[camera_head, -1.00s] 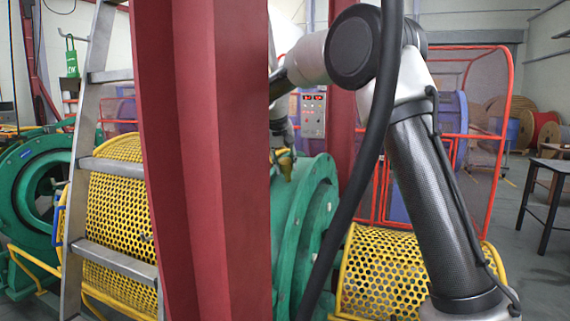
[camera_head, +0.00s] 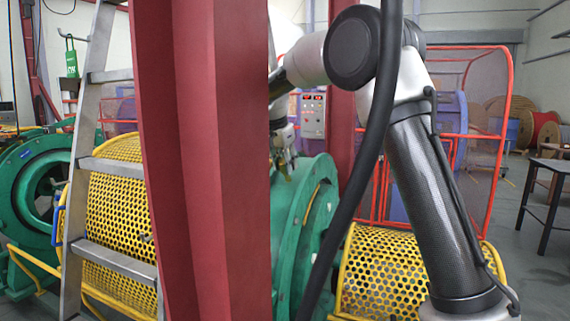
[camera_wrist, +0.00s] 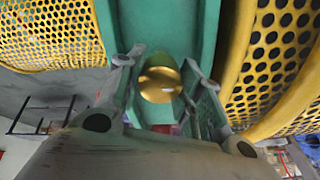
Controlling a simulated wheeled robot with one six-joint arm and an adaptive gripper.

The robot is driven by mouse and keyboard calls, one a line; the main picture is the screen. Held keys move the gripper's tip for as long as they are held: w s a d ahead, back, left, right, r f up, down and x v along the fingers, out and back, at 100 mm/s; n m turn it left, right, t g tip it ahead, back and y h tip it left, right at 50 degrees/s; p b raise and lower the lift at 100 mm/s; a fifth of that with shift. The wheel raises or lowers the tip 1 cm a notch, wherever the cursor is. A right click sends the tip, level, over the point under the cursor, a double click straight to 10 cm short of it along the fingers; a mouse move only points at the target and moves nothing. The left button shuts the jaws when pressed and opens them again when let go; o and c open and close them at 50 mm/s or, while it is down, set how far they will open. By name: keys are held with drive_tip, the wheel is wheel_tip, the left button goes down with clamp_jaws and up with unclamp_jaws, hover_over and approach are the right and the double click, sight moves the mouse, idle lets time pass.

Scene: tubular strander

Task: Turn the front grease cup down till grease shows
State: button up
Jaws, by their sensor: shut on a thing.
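The front grease cup (camera_wrist: 160,86) is a rounded brass cup. It shows in the wrist view between the two fingers of my gripper (camera_wrist: 157,66), against a green housing (camera_wrist: 168,28). My gripper is shut on the cup. In the head view my gripper (camera_head: 284,160) is small, at the top of the green round housing (camera_head: 303,225), just right of the red column. The cup is too small there to make out clearly. No grease can be made out in either view.
A red column (camera_head: 205,160) and a hanging black cable partly block the head view. A ladder (camera_head: 92,165) stands at the left. Yellow perforated guards (camera_head: 380,275) flank the housing. A control box (camera_head: 313,115) with red displays is behind.

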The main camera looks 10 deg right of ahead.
drive_tip(key=shift+m, duration=0.5)
drive_tip(key=o, duration=1)
drive_tip(key=shift+o, duration=0.2)
drive_tip(key=v, duration=1.2)
